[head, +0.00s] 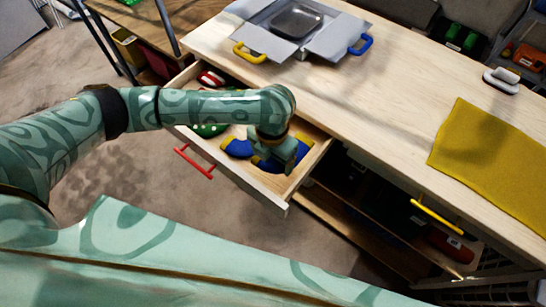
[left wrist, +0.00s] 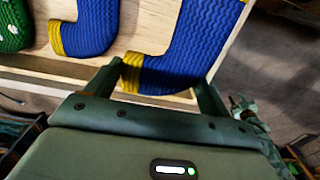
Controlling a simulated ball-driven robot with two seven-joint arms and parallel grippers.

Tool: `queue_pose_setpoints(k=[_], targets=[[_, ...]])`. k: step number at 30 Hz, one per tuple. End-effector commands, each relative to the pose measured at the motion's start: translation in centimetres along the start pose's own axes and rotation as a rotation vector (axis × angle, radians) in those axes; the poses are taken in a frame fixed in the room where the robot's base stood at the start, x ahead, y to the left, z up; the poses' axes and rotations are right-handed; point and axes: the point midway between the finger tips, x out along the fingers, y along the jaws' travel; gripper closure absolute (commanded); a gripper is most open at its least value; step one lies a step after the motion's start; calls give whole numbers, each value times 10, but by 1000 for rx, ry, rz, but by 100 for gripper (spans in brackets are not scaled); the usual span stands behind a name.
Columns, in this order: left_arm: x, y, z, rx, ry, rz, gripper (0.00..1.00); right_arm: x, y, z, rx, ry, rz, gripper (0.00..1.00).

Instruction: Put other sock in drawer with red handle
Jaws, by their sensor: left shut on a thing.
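The drawer (head: 306,176) with the red handle (head: 193,161) is pulled open under the light wooden counter. My left gripper (head: 281,158) is over its right part, pointing down, shut on a blue knit sock with yellow ends (left wrist: 180,55). In the head view this sock (head: 266,164) is partly hidden by the gripper and appears within the drawer; I cannot tell if it touches the bottom. A matching blue and yellow sock (head: 237,148) lies to its left in the drawer, and in the left wrist view (left wrist: 92,22). My right gripper is not in view.
A green item (head: 208,129) and a red one (head: 211,78) also lie in the drawer. On the counter are an open grey box (head: 330,42), a mustard cloth (head: 490,160) and a small brush-like object (head: 501,80). A yellow handle (head: 436,215) sits further right.

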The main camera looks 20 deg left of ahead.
Motion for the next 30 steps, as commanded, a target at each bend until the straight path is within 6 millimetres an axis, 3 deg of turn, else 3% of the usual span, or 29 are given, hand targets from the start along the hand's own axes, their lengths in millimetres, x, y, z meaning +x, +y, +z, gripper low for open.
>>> queue_pose_setpoints(k=[23,24,25,30], targets=[[14,0,1,0,-3,0,44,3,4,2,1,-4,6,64],[14,0,1,0,-2,0,7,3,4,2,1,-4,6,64],[14,0,1,0,-3,0,0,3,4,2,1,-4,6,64],[14,-1,1,0,-2,-1,0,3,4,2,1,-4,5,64]])
